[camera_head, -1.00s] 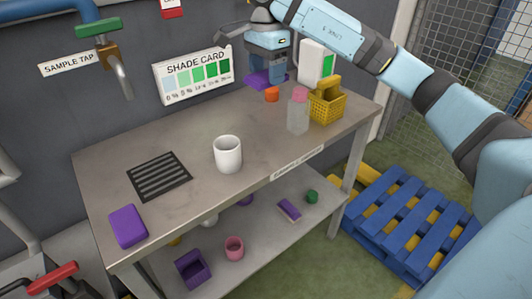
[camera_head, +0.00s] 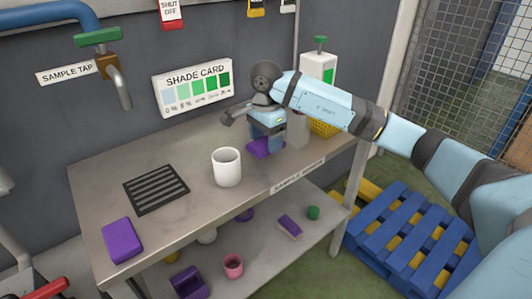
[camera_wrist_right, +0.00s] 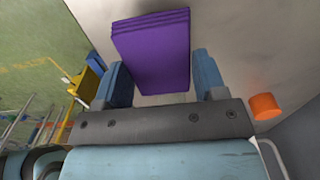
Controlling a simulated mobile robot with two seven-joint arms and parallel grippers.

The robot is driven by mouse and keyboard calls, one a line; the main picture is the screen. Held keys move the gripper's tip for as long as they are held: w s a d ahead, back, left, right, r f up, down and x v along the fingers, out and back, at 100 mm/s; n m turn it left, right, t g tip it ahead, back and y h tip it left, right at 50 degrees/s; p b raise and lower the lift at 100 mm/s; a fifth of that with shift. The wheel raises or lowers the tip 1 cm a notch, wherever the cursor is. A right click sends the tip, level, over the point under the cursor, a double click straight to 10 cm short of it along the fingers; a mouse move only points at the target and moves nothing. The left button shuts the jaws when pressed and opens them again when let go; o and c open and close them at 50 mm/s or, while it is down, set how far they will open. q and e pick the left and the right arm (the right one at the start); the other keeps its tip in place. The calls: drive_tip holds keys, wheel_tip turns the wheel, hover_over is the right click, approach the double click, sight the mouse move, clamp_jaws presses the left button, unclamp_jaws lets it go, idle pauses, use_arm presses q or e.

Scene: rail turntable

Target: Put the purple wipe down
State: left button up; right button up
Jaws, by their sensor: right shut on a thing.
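The purple wipe (camera_head: 262,148) is a folded, layered purple cloth. My right gripper (camera_head: 267,136) is shut on it, low over the back middle of the steel table (camera_head: 200,150), to the right of and behind the white mug (camera_head: 227,167). I cannot tell if the wipe touches the table. In the right wrist view the wipe (camera_wrist_right: 153,48) sits between the two blue fingers and sticks out beyond them. Part of it is hidden by the gripper in the head view. My left gripper is not in view.
A black drain grille (camera_head: 156,189) and another purple block (camera_head: 122,240) lie on the left of the table. A yellow basket (camera_head: 325,126) stands at the right, partly behind my arm. An orange object (camera_wrist_right: 265,106) is beside the gripper. The table front between mug and grille is clear.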

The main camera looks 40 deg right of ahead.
sight(266, 160)
wheel_tip(266, 160, down, 4)
drive_tip(key=shift+f, duration=0.1)
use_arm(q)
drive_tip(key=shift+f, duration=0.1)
use_arm(e)
drive_tip(key=o, duration=0.8)
drive_tip(key=shift+o, duration=0.2)
drive_tip(key=shift+f+b, duration=0.2)
drive_tip(key=shift+b, duration=0.15)
drive_tip(key=r, duration=0.4)
drive_tip(key=r+p, duration=0.1)
drive_tip(key=r, duration=0.3)
drive_tip(key=a+r+p, duration=0.1)
drive_tip(key=r, duration=0.4)
drive_tip(key=shift+s, duration=0.15)
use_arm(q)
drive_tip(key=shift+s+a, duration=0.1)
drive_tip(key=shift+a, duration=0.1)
use_arm(e)
drive_tip(key=shift+r, duration=0.5)
drive_tip(key=shift+s+f, duration=0.1)
